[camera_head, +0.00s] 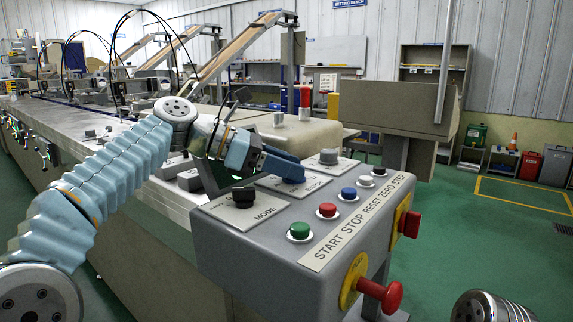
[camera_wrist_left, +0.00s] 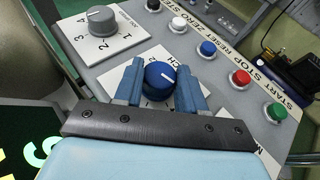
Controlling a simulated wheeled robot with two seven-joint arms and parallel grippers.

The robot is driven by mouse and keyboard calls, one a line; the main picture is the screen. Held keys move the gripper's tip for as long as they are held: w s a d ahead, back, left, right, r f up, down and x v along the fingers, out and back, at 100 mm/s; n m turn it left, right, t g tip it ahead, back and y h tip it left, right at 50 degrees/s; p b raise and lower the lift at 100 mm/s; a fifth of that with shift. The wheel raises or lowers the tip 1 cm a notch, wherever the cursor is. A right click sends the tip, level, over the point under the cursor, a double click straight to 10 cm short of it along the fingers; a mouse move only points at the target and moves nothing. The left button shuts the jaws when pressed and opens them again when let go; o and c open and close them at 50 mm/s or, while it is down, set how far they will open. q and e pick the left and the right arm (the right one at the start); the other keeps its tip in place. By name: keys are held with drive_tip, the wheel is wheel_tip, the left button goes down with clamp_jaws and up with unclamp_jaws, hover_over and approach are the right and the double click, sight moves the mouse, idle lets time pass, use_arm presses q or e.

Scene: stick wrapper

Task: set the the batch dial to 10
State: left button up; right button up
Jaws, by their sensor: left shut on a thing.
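The batch dial (camera_wrist_left: 158,84) is a round blue knob with a white pointer line, on a pale label plate (camera_wrist_left: 184,66). In the left wrist view the line points up and to the right. The fingers cover much of the plate, so I cannot read which number it points at. My left gripper (camera_wrist_left: 160,88) has one blue finger on each side of the dial and is shut on it. In the head view my left gripper (camera_head: 284,166) reaches over the middle of the console from the left and hides the dial. My right gripper is not in view.
The grey console (camera_head: 262,240) also carries a black mode knob (camera_head: 243,196), a grey knob (camera_head: 329,156), and green (camera_head: 299,230), red (camera_head: 327,209) and blue (camera_head: 349,192) buttons. A red emergency knob (camera_head: 382,294) sticks out at the front. Open floor lies to the right.

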use_arm(q)
drive_tip(key=o, duration=1)
drive_tip(key=shift+o, duration=0.2)
drive_tip(key=shift+r, duration=0.45)
wheel_tip(320, 180, up, 2)
drive_tip(key=shift+r, duration=0.25)
drive_tip(key=s+r, duration=0.9)
drive_tip(key=s, duration=0.5)
drive_tip(key=shift+d+r, duration=0.25)
drive_tip(key=shift+r, duration=0.05)
